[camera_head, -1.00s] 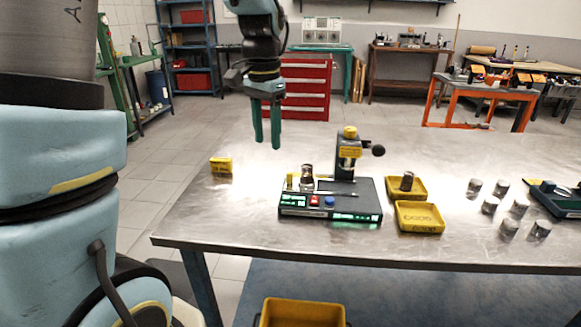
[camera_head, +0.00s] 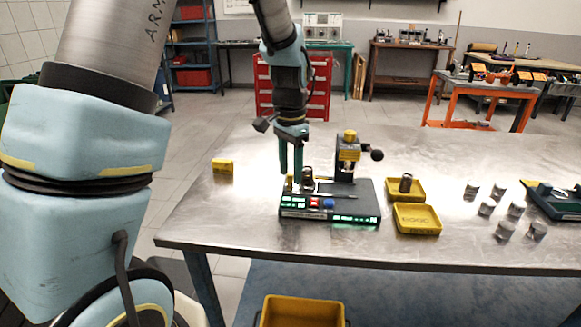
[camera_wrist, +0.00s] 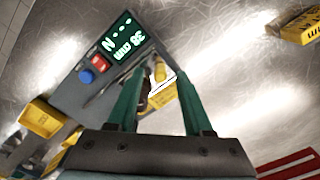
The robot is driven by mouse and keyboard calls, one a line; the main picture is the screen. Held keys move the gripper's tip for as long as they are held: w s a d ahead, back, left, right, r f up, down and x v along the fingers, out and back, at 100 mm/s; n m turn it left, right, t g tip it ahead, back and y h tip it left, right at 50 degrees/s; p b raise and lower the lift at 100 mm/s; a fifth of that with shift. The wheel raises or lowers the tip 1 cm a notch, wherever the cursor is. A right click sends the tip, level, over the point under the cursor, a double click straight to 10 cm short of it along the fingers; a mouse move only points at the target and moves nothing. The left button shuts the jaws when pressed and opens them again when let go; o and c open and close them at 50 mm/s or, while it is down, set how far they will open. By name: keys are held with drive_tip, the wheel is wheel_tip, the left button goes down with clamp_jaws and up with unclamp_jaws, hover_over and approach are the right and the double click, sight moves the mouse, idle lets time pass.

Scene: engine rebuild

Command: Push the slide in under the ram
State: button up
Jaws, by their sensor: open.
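A black press unit (camera_head: 350,213) with lit green displays, a red button and a blue button stands on the metal table. Its ram column (camera_head: 348,160), with a yellow top and a dark side knob, rises at the back right. A metal cylinder (camera_head: 307,180) stands at the left of the base, apart from the column, beside a small yellow post (camera_head: 288,184). The slide is hard to make out. My gripper (camera_head: 291,172) is open, pointing down at the left end of the unit. In the wrist view the yellow post (camera_wrist: 160,70) appears between its green fingers (camera_wrist: 158,85).
Two yellow trays (camera_head: 418,219) lie right of the unit; the rear one holds a dark cylinder (camera_head: 406,184). A small yellow box (camera_head: 222,166) lies at the left. Several metal cylinders (camera_head: 505,229) stand further right. The table's front left is clear.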

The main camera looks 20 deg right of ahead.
drive_tip(key=shift+f, duration=0.15)
drive_tip(key=shift+c, duration=0.2)
clamp_jaws()
idle(1.2)
